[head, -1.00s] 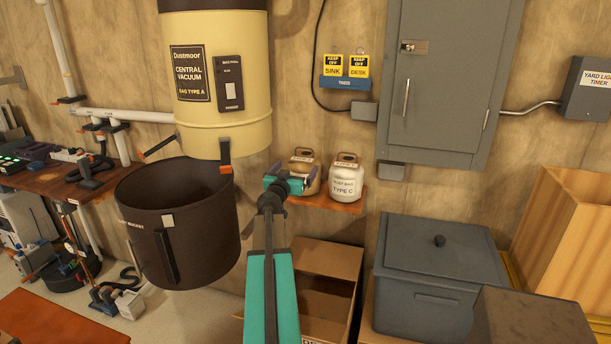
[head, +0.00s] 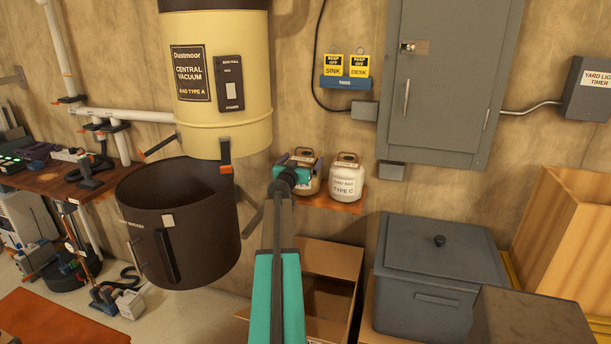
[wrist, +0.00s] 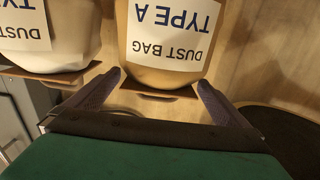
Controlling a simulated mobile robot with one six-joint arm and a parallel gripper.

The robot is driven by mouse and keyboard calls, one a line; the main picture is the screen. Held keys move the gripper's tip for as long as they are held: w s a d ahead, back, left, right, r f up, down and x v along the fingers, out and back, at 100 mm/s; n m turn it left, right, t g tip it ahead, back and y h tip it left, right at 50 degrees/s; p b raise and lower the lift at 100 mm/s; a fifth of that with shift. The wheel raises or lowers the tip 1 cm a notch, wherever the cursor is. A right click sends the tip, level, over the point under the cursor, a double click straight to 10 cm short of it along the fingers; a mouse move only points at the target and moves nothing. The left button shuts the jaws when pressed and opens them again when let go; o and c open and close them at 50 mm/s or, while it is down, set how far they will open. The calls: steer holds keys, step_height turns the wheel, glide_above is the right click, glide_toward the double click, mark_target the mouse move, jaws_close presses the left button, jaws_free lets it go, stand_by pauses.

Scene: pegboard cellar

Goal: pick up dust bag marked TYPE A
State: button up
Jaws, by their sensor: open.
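The tan dust bag marked TYPE A stands on a small wooden shelf (head: 335,203), and shows largely in the wrist view (wrist: 165,68), where its label appears upside down. In the head view my gripper (head: 297,174) covers much of this bag (head: 304,156). My gripper is open, and in the wrist view its two fingers (wrist: 162,92) lie on either side of the bag's near end. I cannot tell whether they touch it. The white dust bag marked TYPE C (head: 346,178) stands to the right on the same shelf, and at left in the wrist view (wrist: 48,45).
The vacuum's dark open bucket (head: 150,245) hangs left of my arm, under the cream vacuum body (head: 222,120). An open cardboard box (head: 335,262) and a grey lidded bin (head: 440,265) stand below and right of the shelf. A grey cabinet (head: 450,90) is above right.

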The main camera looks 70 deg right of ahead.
mark_target(307, 153)
steer(key=shift+d, duration=0.45)
steer(key=shift+w+d, duration=0.15)
steer(key=shift+d, duration=2.45)
steer(key=shift+r, duration=0.1)
steer(key=c, duration=1.3)
steer(key=shift+r, duration=0.15)
